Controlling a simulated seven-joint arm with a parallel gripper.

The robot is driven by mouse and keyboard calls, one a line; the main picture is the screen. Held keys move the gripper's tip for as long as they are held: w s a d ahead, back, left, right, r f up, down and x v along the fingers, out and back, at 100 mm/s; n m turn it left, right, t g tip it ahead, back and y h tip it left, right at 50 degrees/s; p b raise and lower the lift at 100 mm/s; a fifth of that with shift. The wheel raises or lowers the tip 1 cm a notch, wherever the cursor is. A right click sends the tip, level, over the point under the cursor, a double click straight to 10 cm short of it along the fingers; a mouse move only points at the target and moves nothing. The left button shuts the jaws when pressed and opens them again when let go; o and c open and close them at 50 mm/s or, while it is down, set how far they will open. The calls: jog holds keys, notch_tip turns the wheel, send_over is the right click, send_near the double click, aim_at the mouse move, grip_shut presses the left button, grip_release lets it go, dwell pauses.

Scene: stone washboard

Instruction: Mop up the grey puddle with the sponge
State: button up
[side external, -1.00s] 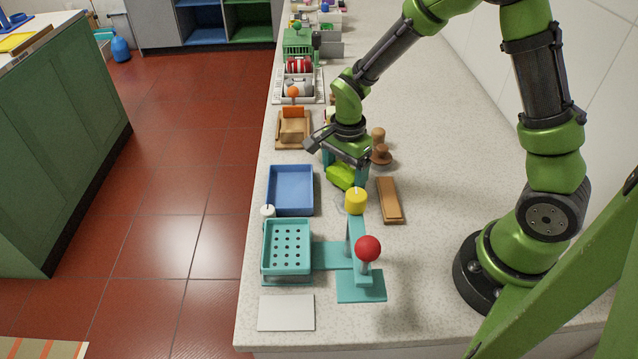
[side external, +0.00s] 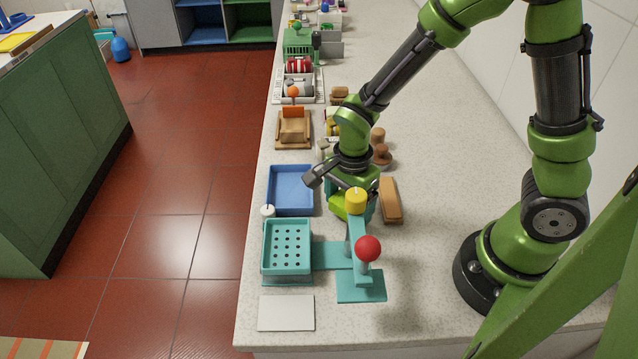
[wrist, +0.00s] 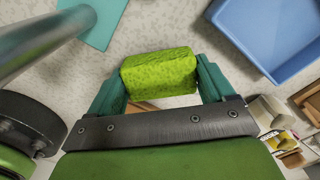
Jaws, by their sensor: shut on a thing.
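The sponge (side external: 337,210) is a bright yellow-green block, and it also shows in the wrist view (wrist: 158,73). My gripper (wrist: 158,82) is shut on it, with one teal finger at each end. In the side view my gripper (side external: 350,203) is low over the counter, between the blue tray and a wooden block, behind the yellow knob. I cannot tell whether the sponge touches the counter. I cannot make out the grey puddle in either current view; the gripper, sponge or knob may hide it.
A blue tray (side external: 290,212) lies left of my gripper. The teal press stand (side external: 360,288), with a yellow knob (side external: 356,200) and red ball (side external: 367,249), stands close in front. A wooden block (side external: 390,201) lies at right. The counter further right is clear.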

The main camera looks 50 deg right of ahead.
jog(key=shift+w, duration=0.1)
jog(key=shift+r, duration=3.25)
jog(key=shift+d+f, duration=0.1)
jog(key=shift+d, duration=0.1)
